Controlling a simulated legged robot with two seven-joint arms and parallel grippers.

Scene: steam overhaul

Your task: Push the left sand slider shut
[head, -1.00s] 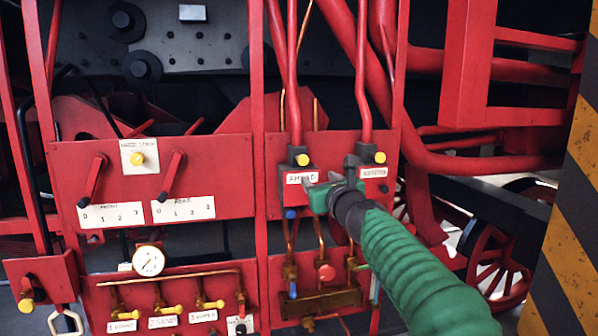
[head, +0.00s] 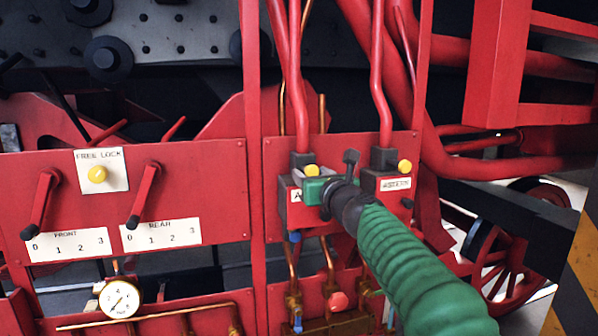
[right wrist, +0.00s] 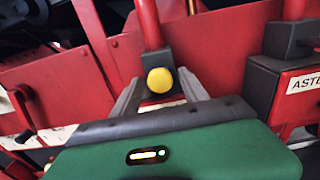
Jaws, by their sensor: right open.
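Two red sand boxes hang on the red panel, each with a dark block and a yellow knob on top. The left box (head: 302,217) has its yellow knob (head: 311,170) at its upper front, and its label is mostly covered. The right box (head: 388,207) has a yellow knob (head: 405,166) and a label reading ASTERN. My right gripper (head: 301,181) is open at the front of the left box. In the right wrist view, the left knob (right wrist: 160,80) shows between the spread fingertips (right wrist: 159,92). I cannot tell whether they touch it. My left gripper is out of view.
Red pipes (head: 381,75) rise behind both boxes. Left of them are a FREE LOCK plate (head: 102,158), two red levers (head: 144,192) and a gauge (head: 120,298). Copper pipes and valves (head: 293,305) lie below. A striped post (head: 575,270) stands at right.

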